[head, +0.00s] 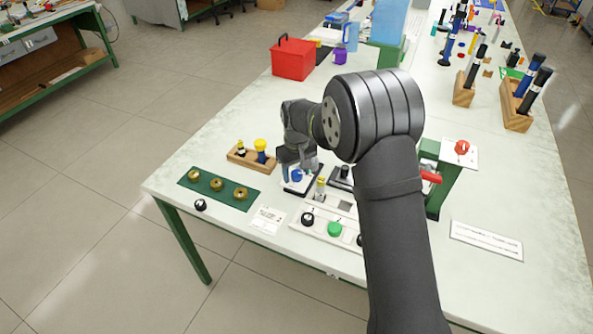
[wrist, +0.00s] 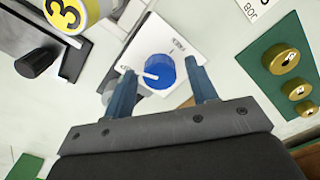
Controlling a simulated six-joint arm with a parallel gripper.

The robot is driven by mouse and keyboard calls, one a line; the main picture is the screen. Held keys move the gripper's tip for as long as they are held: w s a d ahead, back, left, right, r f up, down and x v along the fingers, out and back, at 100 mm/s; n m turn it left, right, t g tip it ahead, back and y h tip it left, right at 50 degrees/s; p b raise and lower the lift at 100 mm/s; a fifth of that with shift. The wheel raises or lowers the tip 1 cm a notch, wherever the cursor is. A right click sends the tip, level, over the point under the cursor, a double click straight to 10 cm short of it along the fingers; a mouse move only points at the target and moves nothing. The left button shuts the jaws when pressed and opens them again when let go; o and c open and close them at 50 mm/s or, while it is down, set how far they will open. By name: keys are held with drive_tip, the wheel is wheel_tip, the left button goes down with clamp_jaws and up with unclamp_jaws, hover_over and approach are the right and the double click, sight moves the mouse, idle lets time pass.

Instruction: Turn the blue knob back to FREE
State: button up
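The blue knob (wrist: 160,71) sits on a white plate (wrist: 178,36) with small dark lettering, too small to read surely. A white pointer bar on the knob points to the left in the wrist view. My gripper (wrist: 160,68) is open and empty, with one blue-grey finger on each side of the knob and a visible gap on both sides. I cannot tell how far above the plate the fingertips are. In the head view the knob (head: 297,175) shows just under my gripper (head: 298,163), partly hidden by the fingers.
A green board with brass rings (head: 218,187) lies to the left. A wooden block with small bottles (head: 258,158) is behind it. A panel with black and green knobs (head: 333,229) is in front. A yellow-topped cylinder (wrist: 75,12) stands close by. A red box (head: 293,58) is farther back.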

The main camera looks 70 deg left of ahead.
drive_tip(key=c, duration=0.9)
drive_tip(key=shift+m, duration=0.3)
drive_tip(key=m, duration=0.4)
drive_tip(key=shift+m, duration=0.3)
drive_tip(key=m, duration=1)
drive_tip(key=shift+m, duration=2.6)
drive_tip(key=shift+r, duration=0.1)
drive_tip(key=shift+a, duration=0.1)
